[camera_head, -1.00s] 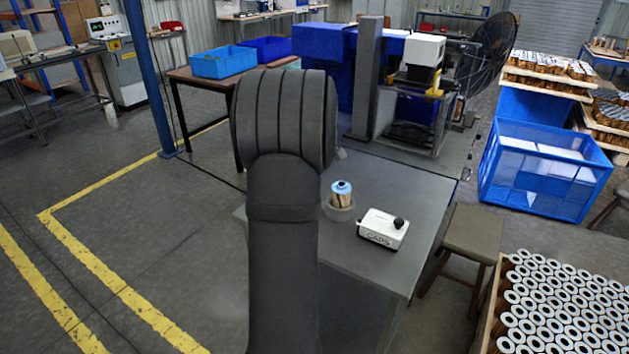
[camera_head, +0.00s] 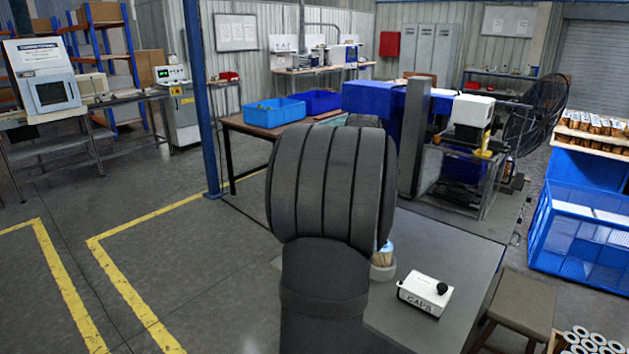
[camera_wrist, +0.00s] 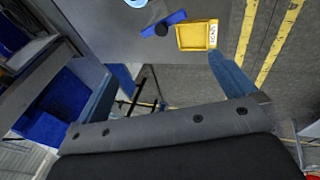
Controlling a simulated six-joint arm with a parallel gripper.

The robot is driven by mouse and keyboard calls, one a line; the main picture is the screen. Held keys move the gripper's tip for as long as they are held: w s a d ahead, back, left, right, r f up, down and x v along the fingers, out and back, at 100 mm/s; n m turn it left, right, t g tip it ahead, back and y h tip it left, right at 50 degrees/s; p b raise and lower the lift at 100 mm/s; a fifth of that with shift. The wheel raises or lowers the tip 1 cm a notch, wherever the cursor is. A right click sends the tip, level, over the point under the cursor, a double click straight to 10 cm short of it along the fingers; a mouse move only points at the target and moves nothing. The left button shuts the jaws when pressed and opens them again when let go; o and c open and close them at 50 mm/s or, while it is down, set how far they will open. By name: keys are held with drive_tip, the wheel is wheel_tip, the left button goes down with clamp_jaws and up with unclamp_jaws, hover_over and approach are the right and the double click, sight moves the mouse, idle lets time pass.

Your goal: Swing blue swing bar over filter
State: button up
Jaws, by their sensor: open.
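The filter (camera_head: 383,256) stands on the grey table in the head view, with a pale blue top, partly hidden behind my dark arm. A pale blue round top, seemingly the filter's (camera_wrist: 136,3), is cut off at the top edge of the wrist view.
A white box (camera_head: 424,296) with a black knob sits on the table (camera_head: 440,240) right of the filter. A yellow labelled tray (camera_wrist: 197,36) lies right of the bar in the wrist view. A stool (camera_head: 517,305) stands at the table's right.

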drive_tip(key=shift+c, duration=0.4)
drive_tip(key=shift+d+f, duration=0.1)
drive_tip(key=c, duration=0.4)
drive_tip(key=d, duration=0.1)
drive_tip(key=d+f, duration=0.1)
drive_tip(key=f+m+h, duration=0.1)
drive_tip(key=shift+w+d+f+t, duration=0.2)
drive_tip(key=shift+w+d+t, duration=0.1)
drive_tip(key=shift+d+t, duration=0.1)
drive_tip(key=c, duration=0.7)
drive_tip(key=d+f+m+t+h, duration=0.3)
drive_tip(key=d+f+m+t, duration=0.15)
drive_tip(key=d+f, duration=0.55)
drive_tip(key=s+a+f+m+t+y, duration=0.35)
drive_tip(key=s+a+t+y, duration=0.4)
drive_tip(key=s+a, duration=0.25)
drive_tip(key=shift+n+t+h, duration=0.3)
drive_tip(key=shift+t+h, duration=0.05)
drive_tip(key=shift+t, duration=0.05)
drive_tip(key=w, duration=0.5)
drive_tip(key=w+a, duration=0.1)
drive_tip(key=w, duration=1)
drive_tip(key=shift+w+a+f, duration=0.1)
drive_tip(key=shift+a+f, duration=0.1)
